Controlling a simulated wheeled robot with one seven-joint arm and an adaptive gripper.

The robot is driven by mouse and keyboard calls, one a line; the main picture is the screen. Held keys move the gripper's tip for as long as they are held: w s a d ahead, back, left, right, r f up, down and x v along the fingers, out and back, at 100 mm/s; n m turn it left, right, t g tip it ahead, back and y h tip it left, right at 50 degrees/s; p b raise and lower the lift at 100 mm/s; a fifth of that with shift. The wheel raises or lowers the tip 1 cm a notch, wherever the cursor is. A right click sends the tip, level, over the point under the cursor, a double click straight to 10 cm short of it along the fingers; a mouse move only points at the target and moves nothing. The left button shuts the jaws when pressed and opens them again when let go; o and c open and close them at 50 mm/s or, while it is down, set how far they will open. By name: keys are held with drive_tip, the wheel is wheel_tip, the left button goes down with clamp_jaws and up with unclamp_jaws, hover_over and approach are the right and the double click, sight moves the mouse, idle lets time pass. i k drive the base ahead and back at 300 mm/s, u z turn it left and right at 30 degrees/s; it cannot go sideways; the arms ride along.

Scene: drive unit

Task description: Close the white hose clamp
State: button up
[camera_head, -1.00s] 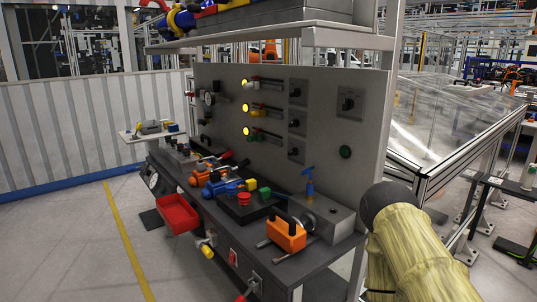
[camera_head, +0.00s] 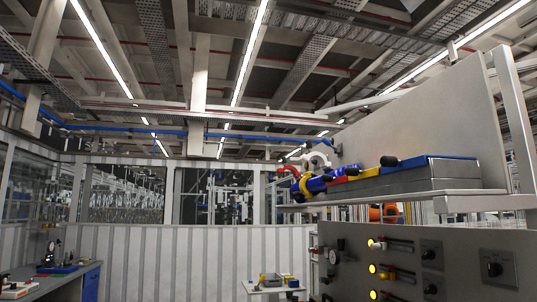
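A white curved clamp (camera_head: 318,158) stands up at the left end of the upper shelf, behind a blue part with a yellow ring (camera_head: 309,187). It looks like the white hose clamp, but it is small here and I cannot tell how far it is open. A red curved clamp (camera_head: 288,169) is just to its left. My gripper is not in view.
The upper shelf (camera_head: 470,200) also bears a long grey block (camera_head: 400,184) with red, yellow and blue parts on top. Below it is a grey panel (camera_head: 455,250) with lit yellow lamps and black knobs. A small side table (camera_head: 262,289) stands at bottom centre.

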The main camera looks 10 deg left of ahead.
sight(322, 159)
drive_tip(key=z, duration=0.65)
drive_tip(key=k, duration=0.15)
drive_tip(key=u, duration=1.65)
drive_tip(key=i, duration=0.8)
drive_tip(key=z, duration=0.7)
drive_tip(key=i, duration=0.6)
drive_tip(key=z, duration=0.5)
drive_tip(key=k, duration=1.35)
drive_tip(key=u, duration=0.7)
drive_tip(key=i, duration=0.75)
drive_tip(key=u, duration=0.85)
drive_tip(key=i, duration=1.05)
drive_tip(key=z, duration=0.85)
drive_tip(key=i, duration=0.75)
drive_tip(key=z, duration=0.85)
